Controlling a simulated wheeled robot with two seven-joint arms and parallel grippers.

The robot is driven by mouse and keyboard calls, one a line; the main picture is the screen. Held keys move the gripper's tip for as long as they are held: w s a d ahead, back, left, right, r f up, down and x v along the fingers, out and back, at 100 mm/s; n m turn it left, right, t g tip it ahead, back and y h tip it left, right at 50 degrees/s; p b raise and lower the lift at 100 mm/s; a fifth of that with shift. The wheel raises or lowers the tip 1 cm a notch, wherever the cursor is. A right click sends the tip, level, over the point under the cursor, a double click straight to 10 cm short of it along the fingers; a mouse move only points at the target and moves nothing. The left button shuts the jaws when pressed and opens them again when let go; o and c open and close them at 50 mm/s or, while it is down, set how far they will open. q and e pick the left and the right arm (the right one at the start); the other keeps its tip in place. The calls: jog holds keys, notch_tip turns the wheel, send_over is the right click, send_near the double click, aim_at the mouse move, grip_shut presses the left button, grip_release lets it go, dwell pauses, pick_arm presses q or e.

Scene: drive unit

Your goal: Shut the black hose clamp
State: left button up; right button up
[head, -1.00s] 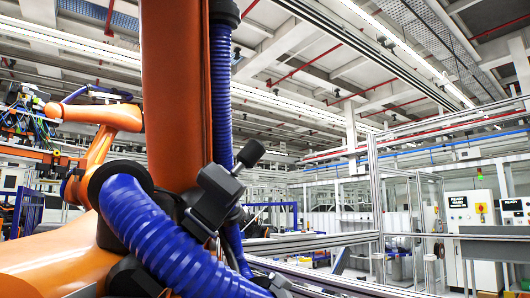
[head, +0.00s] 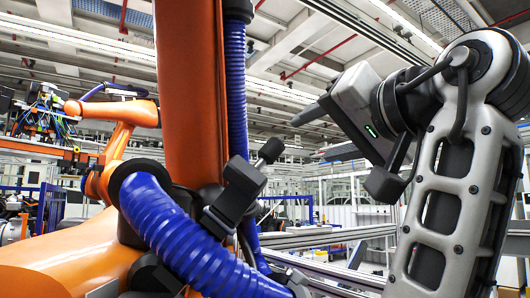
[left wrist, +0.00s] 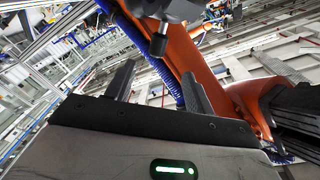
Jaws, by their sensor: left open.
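The black hose clamp (head: 234,194) sits beside the blue corrugated hose (head: 190,240) on the orange robot arm. Its lever sticks out up and right, ending in a dark knob (head: 270,150). In the left wrist view the clamp (left wrist: 172,8) is at the top edge, its knob (left wrist: 158,44) pointing down. My left gripper (head: 318,134) is right of and slightly above the knob, apart from it, with its fingers pointing left. In the left wrist view its two dark fingers (left wrist: 158,88) stand apart with nothing between them. My right gripper is not in view.
The thick orange arm column (head: 188,90) and a vertical blue hose (head: 235,90) stand just left of the knob. Metal rails (head: 325,236) run behind, low down. Another orange robot (head: 115,115) stands far left. Open air lies between my gripper and the knob.

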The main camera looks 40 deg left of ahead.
aim_at(269, 149)
pick_arm(q)
jog(key=p+x, duration=0.1)
jog(key=x, duration=0.3)
jog(key=p+x, duration=0.1)
jog(key=x, duration=0.4)
jog(key=p+x, duration=0.1)
jog(key=x, duration=0.4)
jog(key=shift+s+a+r, duration=0.2)
jog(key=shift+r, duration=0.05)
jog(key=shift+p+x, duration=0.35)
jog(key=shift+x, duration=0.4)
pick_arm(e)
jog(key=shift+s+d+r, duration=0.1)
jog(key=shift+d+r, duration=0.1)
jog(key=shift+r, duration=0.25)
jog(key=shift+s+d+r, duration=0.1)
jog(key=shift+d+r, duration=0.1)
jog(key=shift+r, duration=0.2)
pick_arm(q)
jog(key=shift+c, duration=0.2)
jog(key=shift+w+d+f, duration=0.1)
jog(key=shift+w, duration=0.05)
jog(key=c, duration=1.1)
grip_shut()
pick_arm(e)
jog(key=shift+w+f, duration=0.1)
